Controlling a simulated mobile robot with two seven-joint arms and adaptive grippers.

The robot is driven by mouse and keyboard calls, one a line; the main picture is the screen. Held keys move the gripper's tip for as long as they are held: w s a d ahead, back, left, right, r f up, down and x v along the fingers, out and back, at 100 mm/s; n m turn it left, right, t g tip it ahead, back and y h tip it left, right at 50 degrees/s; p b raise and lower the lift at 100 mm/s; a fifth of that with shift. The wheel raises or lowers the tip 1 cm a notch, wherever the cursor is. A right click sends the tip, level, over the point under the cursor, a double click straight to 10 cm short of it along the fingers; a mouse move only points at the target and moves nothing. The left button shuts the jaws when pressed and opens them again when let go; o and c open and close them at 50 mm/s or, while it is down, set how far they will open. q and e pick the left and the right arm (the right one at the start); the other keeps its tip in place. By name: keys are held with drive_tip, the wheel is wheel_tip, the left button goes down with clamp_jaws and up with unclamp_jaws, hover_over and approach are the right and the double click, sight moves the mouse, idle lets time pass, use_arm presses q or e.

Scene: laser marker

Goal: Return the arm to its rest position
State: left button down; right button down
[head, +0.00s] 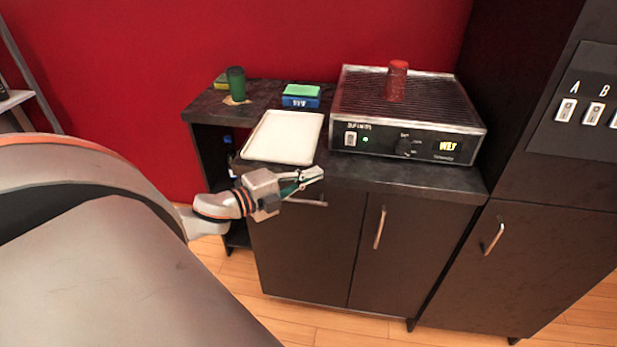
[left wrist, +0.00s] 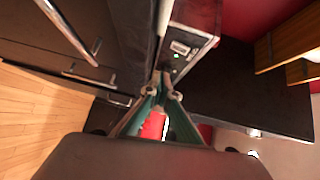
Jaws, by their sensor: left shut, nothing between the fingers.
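My left gripper (head: 316,174) is shut and empty in front of the cabinet's top front edge, to the lower right of the white tray. In the left wrist view its fingertips (left wrist: 163,92) meet, and a patch of red shows between the finger links. The arm comes in from the left of the head view. My right gripper is in neither view.
A dark cabinet (head: 400,178) carries an empty white tray (head: 284,137), a grey device (head: 375,140) with a red cylinder (head: 396,82) on top, a green cup (head: 236,84) and a blue box (head: 300,101). Door handles (head: 380,228) stick out below. Wooden floor is free in front.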

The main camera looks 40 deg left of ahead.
use_arm(q)
drive_tip(key=shift+s+a, duration=0.1)
drive_tip(key=shift+s, duration=0.4)
drive_tip(key=s+d+f+n+g+y, duration=0.1)
drive_tip(key=s+d+f+n, duration=0.15)
drive_tip(key=f, duration=0.35)
drive_tip(key=s+d+f+n+g+y, duration=0.1)
drive_tip(key=s+d+f+n, duration=0.2)
drive_tip(key=f, duration=0.4)
drive_tip(key=s+d+f+n+g+y, duration=0.1)
drive_tip(key=s+d+f+n, duration=0.1)
drive_tip(key=f+n, duration=0.35)
drive_tip(key=s+d+f+n+g, duration=0.1)
drive_tip(key=s+d+f+n, duration=0.1)
drive_tip(key=s+d+f, duration=0.2)
drive_tip(key=s+d+f+n+g+h, duration=0.1)
drive_tip(key=s+d+f+n+g, duration=0.1)
drive_tip(key=d+f, duration=0.4)
drive_tip(key=s+d, duration=0.1)
drive_tip(key=d, duration=0.3)
drive_tip(key=shift+s+f+n+h, duration=0.15)
drive_tip(key=shift+s+n+h, duration=0.15)
drive_tip(key=shift+s, duration=0.05)
